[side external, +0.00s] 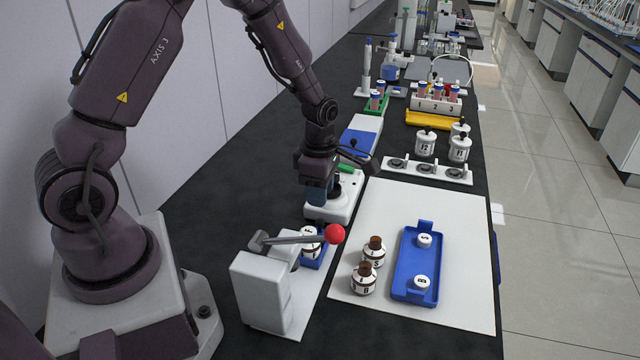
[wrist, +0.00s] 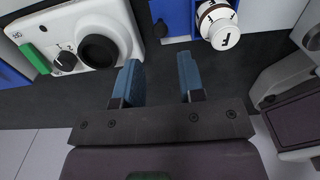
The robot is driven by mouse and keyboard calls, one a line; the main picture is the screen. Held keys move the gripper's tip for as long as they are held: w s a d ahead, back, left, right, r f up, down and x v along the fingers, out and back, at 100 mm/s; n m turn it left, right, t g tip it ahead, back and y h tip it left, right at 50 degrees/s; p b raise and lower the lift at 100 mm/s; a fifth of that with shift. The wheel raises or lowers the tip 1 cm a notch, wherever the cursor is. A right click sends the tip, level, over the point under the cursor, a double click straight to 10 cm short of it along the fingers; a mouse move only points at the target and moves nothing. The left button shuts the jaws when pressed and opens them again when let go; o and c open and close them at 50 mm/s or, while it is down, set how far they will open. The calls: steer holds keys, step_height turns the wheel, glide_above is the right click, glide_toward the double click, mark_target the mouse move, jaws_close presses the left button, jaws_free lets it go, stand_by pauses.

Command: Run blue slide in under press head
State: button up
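The blue slide (side external: 316,262) lies on the white base of the press and carries a white-labelled bottle (side external: 309,243), partly hidden behind the lever. In the wrist view the blue slide (wrist: 175,14) is at the top edge with a small dark knob (wrist: 160,28), and the bottle (wrist: 217,24) stands on it. The grey-white press (side external: 262,290) has a lever ending in a red ball (side external: 335,233); its head is hard to make out. My gripper (wrist: 160,82) is open and empty, apart from the slide. In the side view my gripper (side external: 319,190) hangs beside the white device.
A white device (side external: 322,211) with a black dial stands behind the press. A white mat (side external: 385,205) holds two brown bottles (side external: 366,265) and a blue tray (side external: 405,265) with two white caps. Several jars and racks stand farther back.

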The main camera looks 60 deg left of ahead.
mark_target(319, 222)
steer(key=shift+f, duration=3.8)
steer(key=shift+s+d, duration=0.2)
steer(key=shift+s+d, duration=1.2)
steer(key=shift+s, duration=0.05)
steer(key=shift+s+d, duration=2.1)
steer(key=shift+d, duration=0.05)
steer(key=shift+w+a, duration=0.15)
steer(key=shift+a, duration=0.05)
